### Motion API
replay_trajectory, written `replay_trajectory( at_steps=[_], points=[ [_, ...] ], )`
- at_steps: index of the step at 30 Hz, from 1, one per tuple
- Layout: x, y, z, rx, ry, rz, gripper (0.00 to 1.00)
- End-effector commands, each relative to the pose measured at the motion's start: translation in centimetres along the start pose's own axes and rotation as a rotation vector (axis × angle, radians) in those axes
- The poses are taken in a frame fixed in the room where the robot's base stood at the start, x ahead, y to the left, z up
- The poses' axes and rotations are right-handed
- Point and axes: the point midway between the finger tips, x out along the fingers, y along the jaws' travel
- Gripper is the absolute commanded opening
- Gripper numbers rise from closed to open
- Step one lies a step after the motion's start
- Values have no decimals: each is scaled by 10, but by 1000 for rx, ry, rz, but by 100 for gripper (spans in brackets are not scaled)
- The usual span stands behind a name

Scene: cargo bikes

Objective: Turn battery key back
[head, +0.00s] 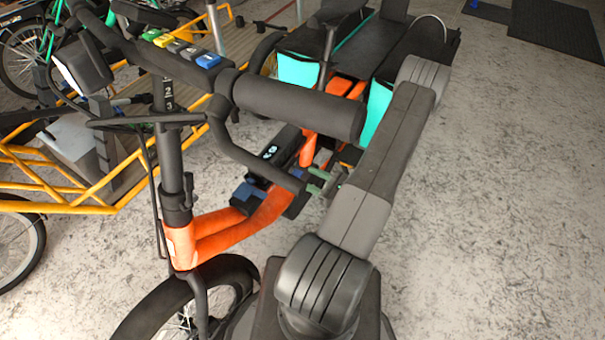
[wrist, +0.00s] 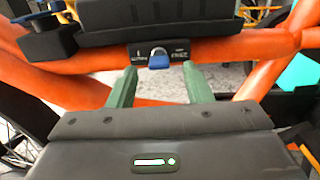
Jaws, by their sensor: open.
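The battery key (wrist: 160,60) shows in the wrist view as a small blue grip with a silvery part above it. It sits in the middle of a dark label plate (wrist: 181,53) on the orange bike frame, with "FREE" printed on the right. The left lettering is too small to read surely. The black battery (wrist: 190,28) lies just above the plate; it also shows in the head view (head: 283,143). My gripper (wrist: 161,85) is open, its green fingers apart below and either side of the key, touching nothing visible. In the head view my gripper (head: 316,182) is beside the frame; the key is hidden there.
Orange frame tubes (head: 228,236) run close around the gripper. The black handlebar grip (head: 297,108) and brake lever hang above and near my arm. A blue knob (wrist: 42,22) sits left of the battery. Open concrete floor (head: 490,190) lies to the right.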

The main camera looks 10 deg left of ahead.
Motion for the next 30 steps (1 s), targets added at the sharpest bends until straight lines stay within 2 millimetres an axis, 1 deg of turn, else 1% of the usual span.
replay_trajectory(
  at_steps=[1, 3, 9, 19, 20, 21, 26, 27, 30],
  points=[
    [9, 1, 0, 0, 0, 3, 45],
    [18, 1, 0, 0, 0, 3, 45],
    [33, 0, 0, -1, 0, 0, 45],
    [36, 0, 0, -1, 0, 0, 45],
    [36, 0, 0, -1, 0, 0, 42],
    [36, 0, 0, -1, 0, -1, 34],
    [36, 0, 0, -1, 0, 0, 2],
    [36, 0, 0, 0, 0, 0, 1],
    [36, 0, 0, -2, 0, 0, 1]
  ],
)
